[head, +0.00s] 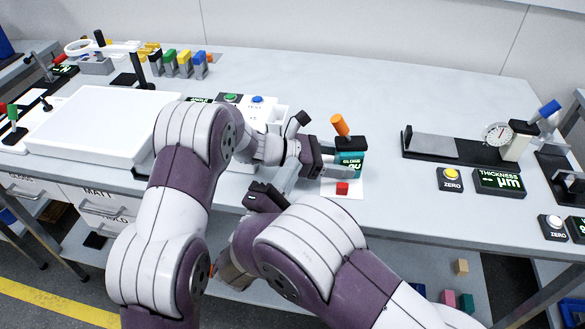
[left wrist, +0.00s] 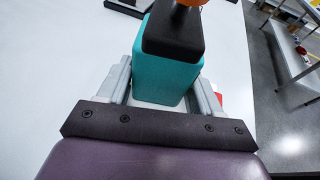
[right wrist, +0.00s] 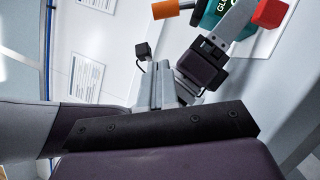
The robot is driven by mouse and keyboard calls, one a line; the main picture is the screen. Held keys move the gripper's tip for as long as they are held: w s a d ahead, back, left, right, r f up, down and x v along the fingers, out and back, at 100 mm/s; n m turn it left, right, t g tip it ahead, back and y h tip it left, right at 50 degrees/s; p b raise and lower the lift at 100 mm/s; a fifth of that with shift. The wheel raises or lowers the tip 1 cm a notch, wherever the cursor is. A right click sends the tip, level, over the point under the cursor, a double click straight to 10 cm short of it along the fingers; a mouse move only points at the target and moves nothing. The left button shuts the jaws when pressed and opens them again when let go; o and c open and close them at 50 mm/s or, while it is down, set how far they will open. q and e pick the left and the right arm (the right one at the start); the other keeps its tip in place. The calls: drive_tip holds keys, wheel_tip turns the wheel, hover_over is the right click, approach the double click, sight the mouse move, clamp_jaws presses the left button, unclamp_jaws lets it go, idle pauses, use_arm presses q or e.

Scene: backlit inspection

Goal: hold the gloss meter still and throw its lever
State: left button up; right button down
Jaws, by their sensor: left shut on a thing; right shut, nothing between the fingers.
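The gloss meter (head: 350,158) is a teal block with a black top, upright on a white sheet near the bench's front edge. Its orange-tipped lever (head: 340,124) leans up and to the left in the head view. My left gripper (head: 335,168) is shut on the meter's body; the left wrist view shows a finger on each side of the teal body (left wrist: 168,65). My right gripper (head: 285,178) is shut and empty, left of the meter and lower than the lever. The right wrist view shows the orange lever tip (right wrist: 166,9) beyond its fingers (right wrist: 160,85).
A thickness gauge (head: 460,150) stands to the right, with a yellow zero button (head: 451,174). A white panel (head: 105,125) lies at the left. The bench behind the meter is clear.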

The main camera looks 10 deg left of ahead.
sight(336, 117)
drive_tip(key=w+d+r, duration=0.3)
drive_tip(key=w+d, duration=0.2)
drive_tip(key=w, duration=0.2)
drive_tip(key=shift+w+r, duration=0.3)
drive_tip(key=shift+r, duration=0.1)
drive_tip(key=shift+r, duration=0.1)
drive_tip(key=m, duration=0.1)
drive_tip(key=d+r+m+g, duration=0.1)
drive_tip(key=shift+w+d+r+m+h, duration=0.1)
drive_tip(key=shift+d+r+m+h, duration=0.05)
drive_tip(key=shift+r+m+h, duration=0.2)
drive_tip(key=d+m+g, duration=0.1)
drive_tip(key=d+r+m+g, duration=0.1)
drive_tip(key=m, duration=0.1)
drive_tip(key=d+m+g+y, duration=0.1)
drive_tip(key=m, duration=0.1)
drive_tip(key=shift+w+d+r, duration=0.2)
drive_tip(key=shift+w+r, duration=0.15)
drive_tip(key=shift+w, duration=0.05)
drive_tip(key=shift+w+d+r+m+g+y, duration=0.15)
drive_tip(key=shift+d+m+g+y, duration=0.15)
drive_tip(key=shift+d+m+g, duration=0.15)
drive_tip(key=shift+w+d+m+g+y, duration=0.1)
drive_tip(key=shift+d+m+g+y, duration=0.15)
drive_tip(key=shift+d+m+g, duration=0.25)
drive_tip(key=shift+w+d, duration=0.1)
drive_tip(key=shift+d, duration=0.45)
